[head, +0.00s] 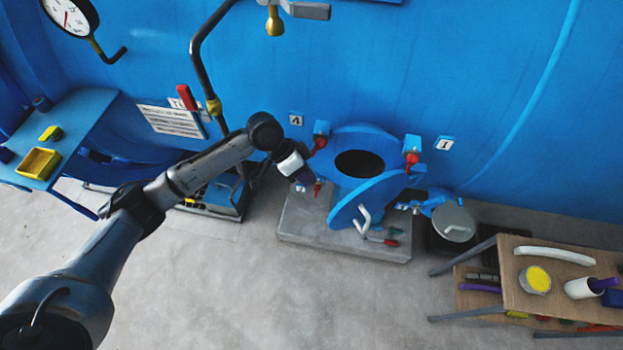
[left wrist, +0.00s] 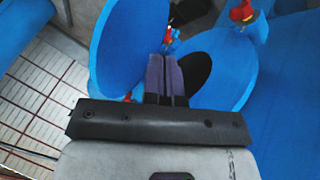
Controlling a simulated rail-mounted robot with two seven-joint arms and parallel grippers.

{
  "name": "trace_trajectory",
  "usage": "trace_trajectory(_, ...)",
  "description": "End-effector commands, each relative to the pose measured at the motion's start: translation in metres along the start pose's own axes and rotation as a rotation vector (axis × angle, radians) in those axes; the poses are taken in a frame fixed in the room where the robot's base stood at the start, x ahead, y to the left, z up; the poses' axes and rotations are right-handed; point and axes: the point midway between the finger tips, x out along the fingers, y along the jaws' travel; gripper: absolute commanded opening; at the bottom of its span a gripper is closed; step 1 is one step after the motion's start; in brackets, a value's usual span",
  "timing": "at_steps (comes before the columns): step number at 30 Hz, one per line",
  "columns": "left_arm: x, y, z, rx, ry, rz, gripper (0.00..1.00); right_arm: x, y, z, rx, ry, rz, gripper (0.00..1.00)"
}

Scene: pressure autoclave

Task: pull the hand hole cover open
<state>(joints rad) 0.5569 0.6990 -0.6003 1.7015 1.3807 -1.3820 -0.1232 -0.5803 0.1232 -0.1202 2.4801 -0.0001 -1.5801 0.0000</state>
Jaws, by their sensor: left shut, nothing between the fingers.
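The hand hole cover (head: 350,207) is a blue disc with a pale curved handle (head: 364,217). It stands swung away from the blue round flange (head: 366,133), and the dark hand hole (head: 360,164) shows uncovered behind it. In the left wrist view a blue disc that looks like the cover (left wrist: 118,45) is at the left, beside the dark opening (left wrist: 198,80). My left gripper (head: 308,181) is left of the cover and apart from the handle. Its fingers (left wrist: 166,72) are shut together and empty. My right gripper is not in view.
Red-handled clamps (head: 411,159) sit beside the flange. A grey plinth (head: 300,225) lies below. A small round-lidded vessel (head: 453,222) and a wooden table (head: 520,300) stand right; a blue bench (head: 85,110) stands left. The floor in front is clear.

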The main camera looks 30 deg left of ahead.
Motion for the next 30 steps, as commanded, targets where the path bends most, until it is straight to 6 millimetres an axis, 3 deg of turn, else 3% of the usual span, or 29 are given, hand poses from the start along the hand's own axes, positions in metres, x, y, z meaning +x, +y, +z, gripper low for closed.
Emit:
trace_trajectory(12, 0.078, 0.001, -0.001, -0.001, 0.001, 0.003, 0.00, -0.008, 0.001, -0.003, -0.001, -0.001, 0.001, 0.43)
trace_trajectory(21, 0.092, 0.030, -0.001, 0.001, 0.003, 0.000, 0.00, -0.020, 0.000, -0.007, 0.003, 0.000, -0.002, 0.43)
trace_trajectory(30, 0.096, 0.035, 0.000, 0.001, 0.003, -0.002, 0.00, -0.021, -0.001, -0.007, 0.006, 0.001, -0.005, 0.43)
